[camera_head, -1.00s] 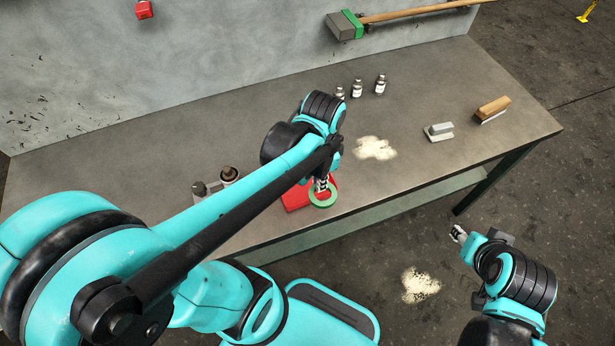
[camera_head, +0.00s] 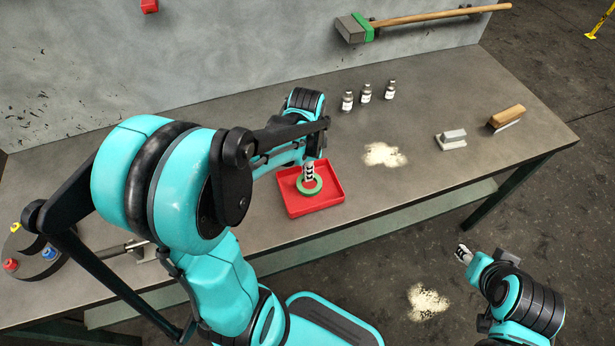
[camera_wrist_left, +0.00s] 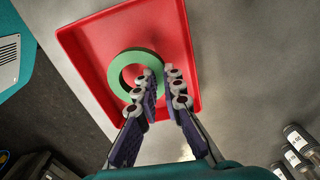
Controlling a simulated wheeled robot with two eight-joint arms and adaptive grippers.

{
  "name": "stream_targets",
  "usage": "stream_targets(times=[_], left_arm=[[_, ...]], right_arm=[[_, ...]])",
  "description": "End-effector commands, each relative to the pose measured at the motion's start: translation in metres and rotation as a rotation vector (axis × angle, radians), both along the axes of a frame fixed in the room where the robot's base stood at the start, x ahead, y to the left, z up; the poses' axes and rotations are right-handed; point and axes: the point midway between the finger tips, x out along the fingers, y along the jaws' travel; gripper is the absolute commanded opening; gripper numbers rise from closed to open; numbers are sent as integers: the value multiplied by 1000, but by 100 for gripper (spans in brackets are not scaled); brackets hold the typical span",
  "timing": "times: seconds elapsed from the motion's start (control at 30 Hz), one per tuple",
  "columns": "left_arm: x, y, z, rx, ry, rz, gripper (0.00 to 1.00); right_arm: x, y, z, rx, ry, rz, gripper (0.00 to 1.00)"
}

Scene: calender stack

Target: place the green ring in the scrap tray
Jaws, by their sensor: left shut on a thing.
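The green ring (camera_head: 309,193) is in my left gripper (camera_head: 309,178), whose fingers are shut on the ring's edge. In the left wrist view the ring (camera_wrist_left: 114,76) is inside the tray's outline, with the gripper fingers (camera_wrist_left: 163,90) at its right side. The scrap tray (camera_head: 335,184) is red, square and shallow, and lies on the bench; it also shows in the left wrist view (camera_wrist_left: 85,42). I cannot tell whether the ring touches the tray floor. No other thing shows in the tray. My right gripper (camera_head: 462,254) hangs off the bench's front, away from the tray.
Several small bottles (camera_head: 365,93) stand behind and right of the tray. A pale powder patch (camera_head: 384,155), a grey block (camera_head: 452,140) and a wooden-backed brush (camera_head: 507,117) are farther right.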

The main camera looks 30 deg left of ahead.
Motion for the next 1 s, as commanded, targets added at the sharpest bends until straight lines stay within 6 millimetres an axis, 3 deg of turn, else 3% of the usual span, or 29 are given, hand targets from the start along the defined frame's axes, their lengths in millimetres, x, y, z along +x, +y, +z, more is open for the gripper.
stream_targets(times=[0.03, 0.1, 0.47, 0.57, 0.6, 0.87, 1.0], left_arm=[[0, 0, -13, 0, 0, 0, 0], [0, 0, -20, 0, 0, 0, 0], [0, 0, -23, 0, 0, 0, 0], [0, 0, -23, 0, 0, 0, 26], [0, 0, -23, 0, 0, 0, 29], [0, 0, -22, 0, 0, 0, 29], [0, 0, -12, 0, 0, 0, 29]], right_arm=[[0, 0, -9, 0, 0, 0, 40], [0, 0, -12, 0, 0, 0, 40], [0, 0, -13, 0, 0, 0, 40], [0, 0, -13, 0, 0, 0, 40], [0, 0, -13, 0, 0, 0, 40], [0, 0, -12, 0, 0, 0, 40], [0, 0, -6, 0, 0, 0, 40]])
